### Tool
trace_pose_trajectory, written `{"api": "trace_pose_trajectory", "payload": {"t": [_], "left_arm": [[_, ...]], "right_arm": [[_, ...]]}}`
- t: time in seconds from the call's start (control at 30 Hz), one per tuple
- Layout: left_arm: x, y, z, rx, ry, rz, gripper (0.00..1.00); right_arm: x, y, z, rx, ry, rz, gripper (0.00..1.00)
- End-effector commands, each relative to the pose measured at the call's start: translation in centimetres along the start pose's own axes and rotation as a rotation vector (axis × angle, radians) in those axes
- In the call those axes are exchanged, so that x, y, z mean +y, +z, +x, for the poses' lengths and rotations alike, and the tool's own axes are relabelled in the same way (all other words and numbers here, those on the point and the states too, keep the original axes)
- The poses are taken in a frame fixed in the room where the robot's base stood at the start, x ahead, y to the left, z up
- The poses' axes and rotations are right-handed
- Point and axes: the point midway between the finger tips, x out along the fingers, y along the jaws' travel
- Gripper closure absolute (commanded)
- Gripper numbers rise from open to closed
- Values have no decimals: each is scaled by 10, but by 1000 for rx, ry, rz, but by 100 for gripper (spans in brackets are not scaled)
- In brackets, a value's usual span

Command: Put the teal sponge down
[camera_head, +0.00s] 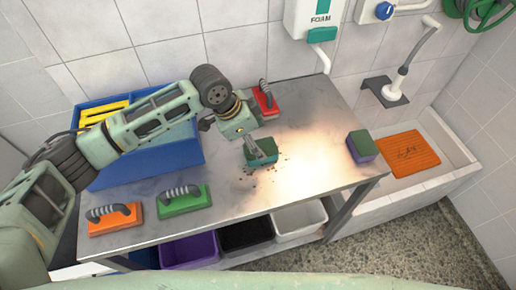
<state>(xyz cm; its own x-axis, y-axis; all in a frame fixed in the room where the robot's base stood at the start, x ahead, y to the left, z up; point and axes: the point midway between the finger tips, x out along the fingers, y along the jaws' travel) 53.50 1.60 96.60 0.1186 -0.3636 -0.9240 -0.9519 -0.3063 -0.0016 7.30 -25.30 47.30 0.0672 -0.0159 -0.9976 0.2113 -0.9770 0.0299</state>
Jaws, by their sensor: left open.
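The teal sponge (250,160) sits at the middle of the steel table (300,170), with dark crumbs scattered around it. My left gripper (264,153) is open right over the sponge, with its fingers close to the sponge's top and right side. The fingers hide part of it. I cannot tell whether they touch it. My right gripper is not in view.
A green and purple sponge (361,146) stands at the table's right edge. Green (184,200), orange (114,218) and red (266,99) handled tools lie around the table. A blue bin (180,156) is at the left. A sink with an orange mat (407,152) is at the right.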

Motion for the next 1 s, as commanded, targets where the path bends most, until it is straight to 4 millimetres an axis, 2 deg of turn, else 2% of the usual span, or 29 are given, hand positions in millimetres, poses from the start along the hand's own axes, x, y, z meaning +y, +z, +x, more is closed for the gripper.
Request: {"api": "trace_pose_trajectory", "payload": {"t": [0.13,0.2,0.33,0.5,1.0], "left_arm": [[2,-3,19,-3,3,-2,27],[2,-2,31,-2,2,-3,27],[1,-2,42,-1,0,-2,27],[1,-1,44,-2,-1,-2,27],[1,1,47,-2,0,-3,27]], "right_arm": [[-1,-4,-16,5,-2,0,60],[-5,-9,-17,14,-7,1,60],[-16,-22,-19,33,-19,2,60],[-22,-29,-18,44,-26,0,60],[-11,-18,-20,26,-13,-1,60]]}}
